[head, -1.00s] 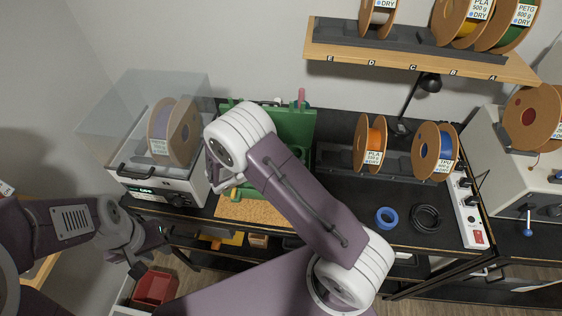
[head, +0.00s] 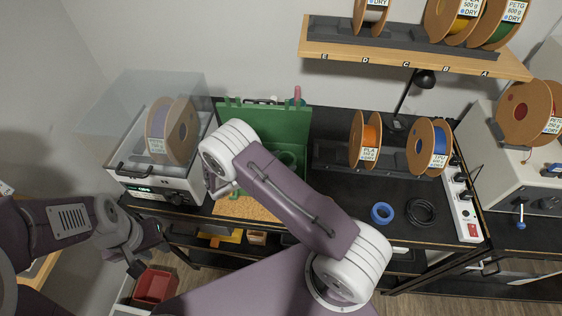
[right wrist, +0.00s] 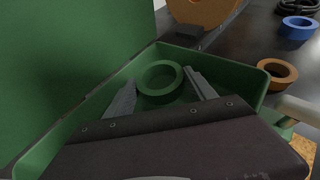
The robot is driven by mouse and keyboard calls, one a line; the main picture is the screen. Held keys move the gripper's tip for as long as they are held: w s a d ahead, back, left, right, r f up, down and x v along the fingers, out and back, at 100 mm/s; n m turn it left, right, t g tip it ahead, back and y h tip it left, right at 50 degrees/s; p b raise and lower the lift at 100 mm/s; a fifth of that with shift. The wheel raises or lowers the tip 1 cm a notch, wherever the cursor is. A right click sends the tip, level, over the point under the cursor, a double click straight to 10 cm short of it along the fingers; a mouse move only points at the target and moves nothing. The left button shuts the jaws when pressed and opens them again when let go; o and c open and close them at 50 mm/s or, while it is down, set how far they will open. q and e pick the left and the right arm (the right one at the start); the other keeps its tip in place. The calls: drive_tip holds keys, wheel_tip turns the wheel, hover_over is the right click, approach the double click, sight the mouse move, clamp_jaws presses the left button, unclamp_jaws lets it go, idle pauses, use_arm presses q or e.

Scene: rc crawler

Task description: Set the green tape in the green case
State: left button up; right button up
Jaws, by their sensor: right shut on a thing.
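The green case (head: 262,114) stands open on the bench with its lid upright at the back. It also fills much of the right wrist view (right wrist: 62,75). The green tape (right wrist: 160,92), a ring, is inside the case walls between the fingers of my right gripper (right wrist: 161,95), which is shut on it. I cannot tell whether the tape touches the case floor. A green ring shows in the case in the head view, just beyond my right arm, which hides the right fingers there. My left gripper (head: 148,248) is open and empty, left of the bench front.
An orange tape (right wrist: 277,73) lies just outside the case. A blue tape (head: 382,213) and a black cable coil (head: 422,212) lie farther right. A dryer box (head: 160,185) stands left of the case, and spools (head: 365,140) stand on its right. A cork mat (head: 250,208) lies in front.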

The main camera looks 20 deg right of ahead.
drive_tip(key=shift+w+f, duration=0.1)
drive_tip(key=shift+f, duration=0.3)
drive_tip(key=o, duration=1.4)
drive_tip(key=shift+r, duration=0.1)
drive_tip(key=shift+r+p, duration=0.4)
drive_tip(key=shift+r, duration=0.2)
drive_tip(key=b+v, duration=0.3)
drive_tip(key=v, duration=0.8)
drive_tip(key=shift+a+f, duration=0.1)
drive_tip(key=shift+f, duration=0.1)
drive_tip(key=shift+s+a+r, duration=0.25)
drive_tip(key=shift+a+r, duration=0.05)
drive_tip(key=shift+a, duration=0.05)
